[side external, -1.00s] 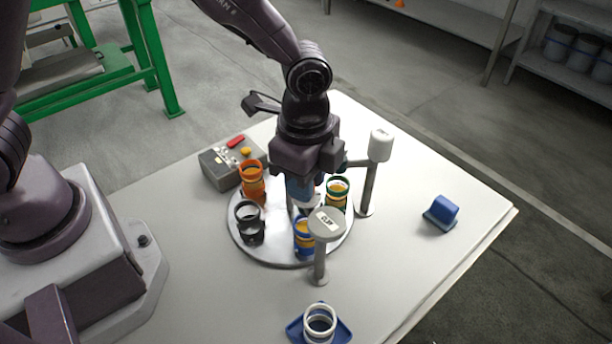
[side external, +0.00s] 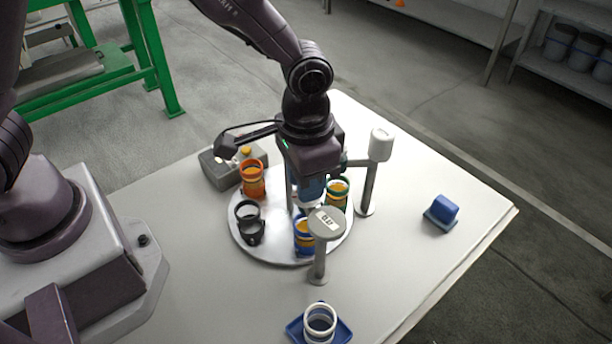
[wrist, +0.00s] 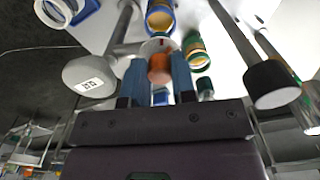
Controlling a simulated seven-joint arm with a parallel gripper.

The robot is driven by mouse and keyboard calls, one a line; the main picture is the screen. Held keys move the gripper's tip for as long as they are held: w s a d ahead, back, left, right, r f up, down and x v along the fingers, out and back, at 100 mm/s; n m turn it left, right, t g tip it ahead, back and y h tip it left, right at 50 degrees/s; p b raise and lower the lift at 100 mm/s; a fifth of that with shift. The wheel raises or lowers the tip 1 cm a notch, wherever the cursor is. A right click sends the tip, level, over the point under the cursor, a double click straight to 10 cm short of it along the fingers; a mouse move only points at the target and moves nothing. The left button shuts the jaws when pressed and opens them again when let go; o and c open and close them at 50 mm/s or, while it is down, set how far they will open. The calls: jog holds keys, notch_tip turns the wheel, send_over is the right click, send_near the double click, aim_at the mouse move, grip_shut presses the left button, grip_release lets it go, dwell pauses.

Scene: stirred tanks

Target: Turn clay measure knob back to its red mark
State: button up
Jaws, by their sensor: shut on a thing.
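My gripper (side external: 306,203) points down over the middle of the round grey turntable (side external: 272,254). In the wrist view its two blue fingers (wrist: 157,76) are closed around a round orange-brown knob (wrist: 159,68), which I take to be the clay measure knob. I cannot tell exactly how the knob lines up with the mark. In the side view the gripper hides the knob.
Orange (side external: 252,180), black (side external: 248,228), blue-yellow (side external: 304,238) and green-yellow (side external: 338,190) jars stand around the turntable. A labelled post (side external: 326,222) and a white-topped post (side external: 380,145) rise close by.

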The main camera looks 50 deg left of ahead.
jog(key=n, duration=0.5)
jog(key=shift+n, duration=0.4)
dwell(0.4)
jog(key=o, duration=0.9)
notch_tip(320, 180, up, 13)
jog(key=shift+r, duration=0.1)
